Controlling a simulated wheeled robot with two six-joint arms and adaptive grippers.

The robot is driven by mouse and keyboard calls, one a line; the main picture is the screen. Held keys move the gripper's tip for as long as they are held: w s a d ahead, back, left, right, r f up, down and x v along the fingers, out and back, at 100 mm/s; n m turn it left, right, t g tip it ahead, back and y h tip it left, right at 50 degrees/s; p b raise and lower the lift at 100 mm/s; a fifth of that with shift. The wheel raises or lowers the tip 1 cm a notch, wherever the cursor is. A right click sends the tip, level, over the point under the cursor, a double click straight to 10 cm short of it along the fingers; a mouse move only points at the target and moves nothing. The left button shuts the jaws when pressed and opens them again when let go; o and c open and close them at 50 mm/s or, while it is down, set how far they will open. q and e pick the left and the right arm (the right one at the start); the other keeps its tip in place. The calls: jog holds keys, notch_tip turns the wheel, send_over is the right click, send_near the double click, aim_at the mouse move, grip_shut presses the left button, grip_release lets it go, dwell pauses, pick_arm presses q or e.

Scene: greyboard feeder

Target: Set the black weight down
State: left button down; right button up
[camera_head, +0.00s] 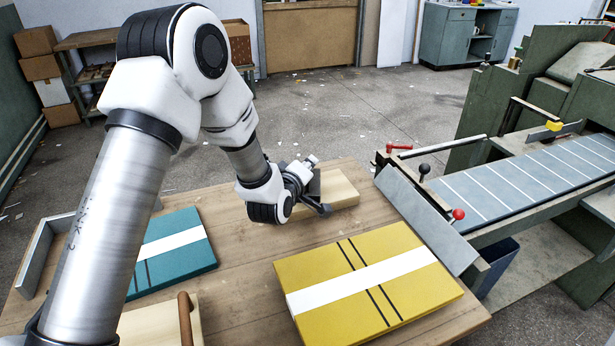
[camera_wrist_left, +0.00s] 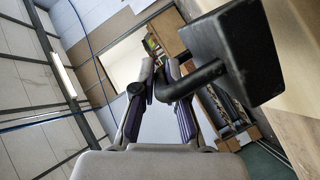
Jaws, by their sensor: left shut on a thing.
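The black weight (camera_wrist_left: 240,50) is a dark block with a bent handle. My left gripper (camera_wrist_left: 166,88) is shut on that handle, with the block to the right of the fingers in the left wrist view. In the head view my left gripper (camera_head: 312,190) is low near the pale wooden block (camera_head: 342,187) at the back of the table. The arm hides much of the weight there. I cannot tell whether the weight touches anything beneath it. My right gripper is not in view.
The wooden table (camera_head: 245,270) carries a yellow board stack (camera_head: 400,265) with a white band at the front right, and a teal stack (camera_head: 180,245) at the left. A wooden piece with a brown handle (camera_head: 185,318) is at the front. The feeder (camera_head: 500,185) stands at the right.

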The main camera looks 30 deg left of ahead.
pick_arm(q)
jog(key=w, duration=0.1)
jog(key=w+a, duration=0.2)
jog(key=w, duration=0.1)
notch_tip(320, 180, down, 4)
jog(key=shift+w+r+p, duration=0.1)
jog(key=shift+r+p, duration=0.15)
jog(key=shift+p, duration=0.25)
jog(key=shift+f, duration=0.2)
jog(key=c, duration=1.2)
grip_release()
jog(key=shift+d, duration=0.1)
